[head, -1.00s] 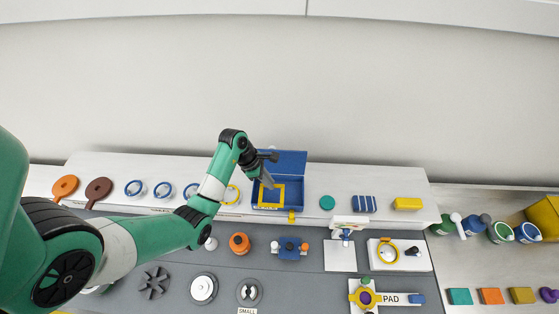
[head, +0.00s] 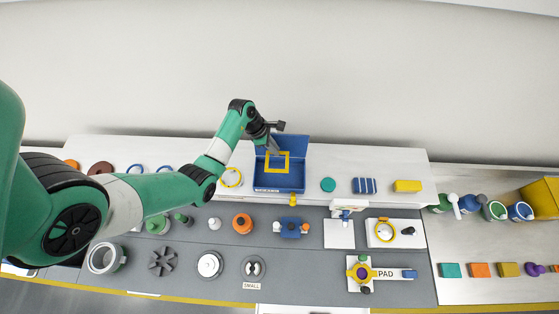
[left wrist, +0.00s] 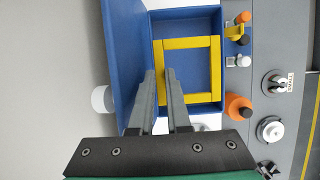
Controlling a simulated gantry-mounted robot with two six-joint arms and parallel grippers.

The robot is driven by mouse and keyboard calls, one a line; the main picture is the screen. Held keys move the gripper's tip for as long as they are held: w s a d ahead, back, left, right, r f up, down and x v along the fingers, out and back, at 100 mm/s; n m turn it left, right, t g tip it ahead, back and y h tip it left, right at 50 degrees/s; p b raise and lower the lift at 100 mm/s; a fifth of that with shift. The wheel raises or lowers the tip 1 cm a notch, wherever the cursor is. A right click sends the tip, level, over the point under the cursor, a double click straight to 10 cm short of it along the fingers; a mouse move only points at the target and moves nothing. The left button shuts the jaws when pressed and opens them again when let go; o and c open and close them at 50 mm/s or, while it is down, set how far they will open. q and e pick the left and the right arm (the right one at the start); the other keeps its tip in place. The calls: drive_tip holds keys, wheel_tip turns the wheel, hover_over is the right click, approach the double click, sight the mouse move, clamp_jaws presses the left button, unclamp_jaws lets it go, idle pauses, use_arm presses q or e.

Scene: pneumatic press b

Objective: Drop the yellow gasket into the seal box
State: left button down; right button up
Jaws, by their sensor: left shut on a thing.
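The yellow gasket, a square frame (head: 288,162), shows over the open blue seal box (head: 296,181) in the head view. My left gripper (head: 272,152) is shut on one side of it. In the left wrist view the gasket (left wrist: 215,70) lies within the outline of the box (left wrist: 184,25), with the fingers (left wrist: 161,80) at its left side. I cannot tell how high it is above the box floor. The box lid (head: 295,140) stands open at the back. My right gripper is not in view.
A yellow ring (head: 232,177) lies left of the box, a teal disc (head: 328,185) to its right. A striped blue block (head: 364,185) and a yellow block (head: 407,186) lie further right. An orange part (head: 242,223) and a blue fixture (head: 291,228) stand in front.

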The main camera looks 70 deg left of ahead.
use_arm(q)
drive_tip(key=shift+f, duration=0.4)
drive_tip(key=c, duration=0.8)
unclamp_jaws()
drive_tip(key=v, duration=1.1)
drive_tip(key=shift+s+r, duration=0.2)
drive_tip(key=shift+r, duration=0.1)
